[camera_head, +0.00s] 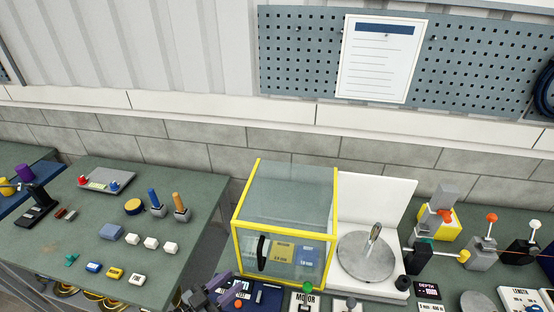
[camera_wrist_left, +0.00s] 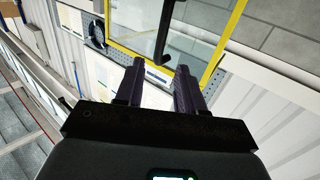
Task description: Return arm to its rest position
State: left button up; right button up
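My left gripper (camera_head: 226,293) is at the bottom edge of the head view, in front and to the lower left of the yellow-framed glass box (camera_head: 236,243). In the left wrist view my two dark fingers (camera_wrist_left: 160,68) stand apart with nothing between them, so the gripper is open and empty. The black door handle (camera_head: 262,252) is on the front of the box. It also shows beyond the fingertips in the left wrist view (camera_wrist_left: 165,32), apart from them in the head view. The rest of my left arm is mostly out of frame. My right gripper is not in view.
A round metal plate (camera_head: 366,259) stands right of the box, with several knobs and levers farther right. The left bench (camera_head: 203,205) holds several blocks, tools and a grey tray (camera_head: 107,187). A gap separates the two benches. A pegboard (camera_head: 300,60) hangs behind.

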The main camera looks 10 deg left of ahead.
pick_arm(q)
jog(key=s+d+f+n+y, duration=0.3)
jog(key=s+d+n, duration=0.1)
jog(key=s, duration=0.3)
jog(key=s+a+f+g+y, duration=0.2)
jog(key=s+a+g+y, duration=0.1)
jog(key=s+g, duration=0.35)
jog(key=s+a+f+g+y, duration=0.3)
jog(key=s+g, duration=0.2)
jog(key=s, duration=0.3)
notch_tip(320, 180, up, 13)
jog(key=p, duration=1.3)
jog(key=shift+s+r, duration=0.15)
jog(key=shift+r, duration=0.05)
jog(key=shift+s+a+n, duration=0.1)
jog(key=shift+a+n, duration=0.05)
jog(key=shift+n, duration=0.15)
